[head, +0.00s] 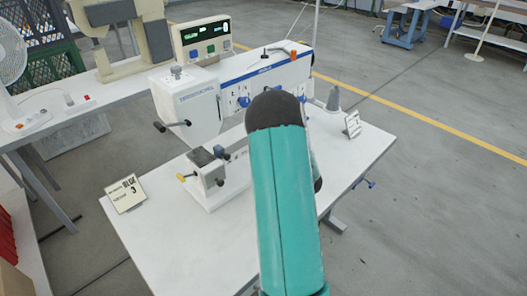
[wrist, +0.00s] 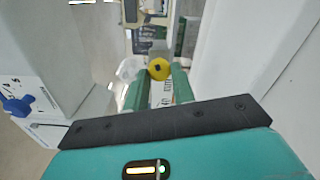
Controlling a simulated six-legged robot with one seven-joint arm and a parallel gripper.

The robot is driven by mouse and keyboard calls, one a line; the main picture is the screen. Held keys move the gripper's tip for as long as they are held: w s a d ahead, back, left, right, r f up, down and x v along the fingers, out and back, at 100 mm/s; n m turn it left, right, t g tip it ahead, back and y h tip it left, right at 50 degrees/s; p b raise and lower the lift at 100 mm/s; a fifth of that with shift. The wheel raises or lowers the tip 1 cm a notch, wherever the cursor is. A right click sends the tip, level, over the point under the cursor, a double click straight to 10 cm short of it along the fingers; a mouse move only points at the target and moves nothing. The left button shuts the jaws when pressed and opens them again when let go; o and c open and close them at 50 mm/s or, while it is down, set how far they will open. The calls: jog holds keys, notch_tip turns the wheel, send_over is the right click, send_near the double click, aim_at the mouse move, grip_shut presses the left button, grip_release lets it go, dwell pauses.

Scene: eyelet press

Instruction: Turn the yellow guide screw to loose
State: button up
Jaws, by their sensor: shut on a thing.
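The yellow guide screw (wrist: 159,68) shows in the wrist view as a round yellow knob with a dark centre. My gripper (wrist: 159,76) is shut on it, with one green finger on each side of the knob. In the head view my teal arm covers the gripper and whatever it holds. The white eyelet press (head: 245,85) stands on the table, with blue knobs on its front. I cannot tell how far the screw is turned.
A small block (head: 207,177) with a yellow-tipped handle (head: 181,177) stands at the press's front left. A sign (head: 125,194) reading "BLUE 3" is on the white table (head: 150,237). A white card (head: 352,125) stands at the right. White press surfaces flank my gripper closely.

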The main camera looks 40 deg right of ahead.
jog(key=n, duration=0.4)
jog(key=shift+n, duration=0.3)
dwell(0.5)
jog(key=o, duration=1)
jog(key=shift+c, duration=0.2)
jog(key=shift+s, duration=0.1)
jog(key=s, duration=1.3)
jog(key=shift+s+d, duration=0.25)
jog(key=shift+s, duration=0.1)
